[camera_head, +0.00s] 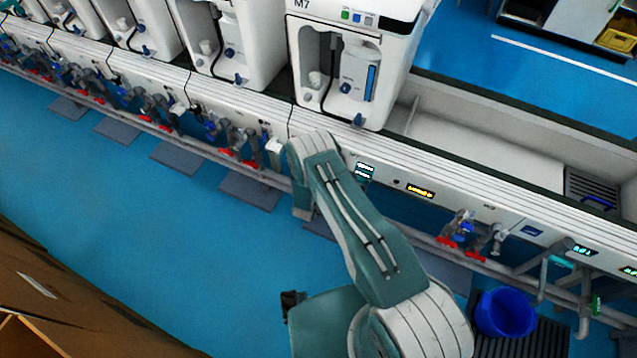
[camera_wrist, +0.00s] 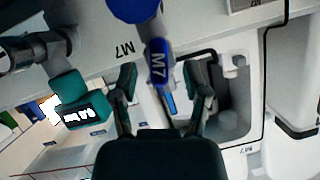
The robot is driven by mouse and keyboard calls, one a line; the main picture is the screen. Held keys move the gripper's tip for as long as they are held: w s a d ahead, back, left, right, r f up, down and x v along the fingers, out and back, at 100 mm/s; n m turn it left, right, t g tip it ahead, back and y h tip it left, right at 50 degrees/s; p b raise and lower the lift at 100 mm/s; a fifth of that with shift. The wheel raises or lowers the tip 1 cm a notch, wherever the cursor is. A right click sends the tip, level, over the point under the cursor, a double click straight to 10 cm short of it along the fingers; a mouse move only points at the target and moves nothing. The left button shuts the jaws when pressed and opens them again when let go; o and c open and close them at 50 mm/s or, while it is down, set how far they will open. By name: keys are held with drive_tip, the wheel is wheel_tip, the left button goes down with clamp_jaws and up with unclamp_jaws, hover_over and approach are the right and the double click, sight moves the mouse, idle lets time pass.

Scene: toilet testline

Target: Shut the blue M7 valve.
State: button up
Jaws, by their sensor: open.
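The blue M7 valve handle (camera_wrist: 161,68), with white M7 lettering, hangs from the top of the wrist view below a round blue part (camera_wrist: 134,8). My gripper (camera_wrist: 164,88) is open, with one dark green finger on each side of the handle. The handle shows between the fingers; I cannot tell whether either touches it. In the head view my arm reaches to the bench front below the white M7 machine (camera_head: 352,14), and it hides the valve and the gripper's fingers.
A row of valves with red and blue handles (camera_head: 228,152) runs along the white bench front to the left. More valves (camera_head: 458,238) and a blue bucket (camera_head: 505,312) are at the right. Brown boxes (camera_head: 60,310) stand at lower left. The blue floor (camera_head: 150,215) between is clear.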

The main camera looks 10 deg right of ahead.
drive_tip(key=v, duration=0.9)
drive_tip(key=shift+s+a, duration=0.2)
drive_tip(key=shift+s, duration=0.15)
drive_tip(key=shift+r, duration=0.1)
drive_tip(key=w+d+r+n+g+y, duration=0.1)
drive_tip(key=w+d+r+g+y, duration=0.4)
drive_tip(key=g+y, duration=0.1)
drive_tip(key=x, duration=1)
drive_tip(key=shift+s+f, duration=0.1)
drive_tip(key=shift+f, duration=0.2)
clamp_jaws()
